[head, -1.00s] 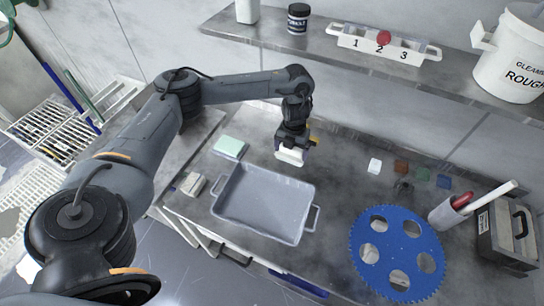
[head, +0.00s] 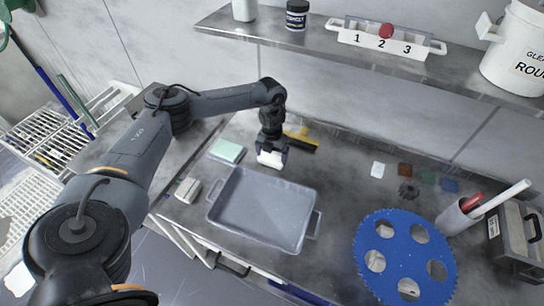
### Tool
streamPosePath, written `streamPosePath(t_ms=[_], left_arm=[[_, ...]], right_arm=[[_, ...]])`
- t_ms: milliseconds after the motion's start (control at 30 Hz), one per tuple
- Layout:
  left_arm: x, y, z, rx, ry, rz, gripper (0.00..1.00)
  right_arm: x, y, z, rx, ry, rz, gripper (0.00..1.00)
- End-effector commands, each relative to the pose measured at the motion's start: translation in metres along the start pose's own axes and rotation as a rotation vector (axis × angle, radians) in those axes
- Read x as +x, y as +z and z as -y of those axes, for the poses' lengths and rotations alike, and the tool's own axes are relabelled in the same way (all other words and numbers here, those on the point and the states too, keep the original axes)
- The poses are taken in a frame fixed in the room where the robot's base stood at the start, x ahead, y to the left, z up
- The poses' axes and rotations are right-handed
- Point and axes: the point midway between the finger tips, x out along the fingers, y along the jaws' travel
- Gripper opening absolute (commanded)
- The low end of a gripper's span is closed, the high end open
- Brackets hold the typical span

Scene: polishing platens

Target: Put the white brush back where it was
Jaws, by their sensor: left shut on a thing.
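My left gripper (head: 271,146) comes down from the left arm behind the grey tray. It is shut on the white brush (head: 270,159), which shows as a white block below the fingers. The brush is close above the bench or touching it; I cannot tell which. Part of it is hidden by the gripper. My right gripper is not in view.
A yellow and black tool (head: 302,141) lies just right of the gripper. The grey tray (head: 262,239) is in front, a pale green block (head: 227,150) to the left. A blue perforated disc (head: 372,238) and small coloured blocks (head: 405,170) lie right.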

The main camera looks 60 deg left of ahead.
Motion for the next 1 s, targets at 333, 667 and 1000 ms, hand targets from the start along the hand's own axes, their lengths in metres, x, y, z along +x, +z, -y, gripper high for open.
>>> streamPosePath(t_ms=[333, 667, 1000], left_arm=[[0.006, 0.001, 0.0, -0.001, -0.001, 0.001, 0.61], [0.009, 0.0, 0.0, -0.001, 0.0, 0.001, 1.0], [-0.015, 0.001, 0.0, -0.001, -0.002, 0.003, 1.0]], right_arm=[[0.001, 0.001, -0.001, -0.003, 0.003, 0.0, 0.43], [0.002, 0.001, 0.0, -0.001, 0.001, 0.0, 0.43], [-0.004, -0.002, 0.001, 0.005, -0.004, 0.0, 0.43]])
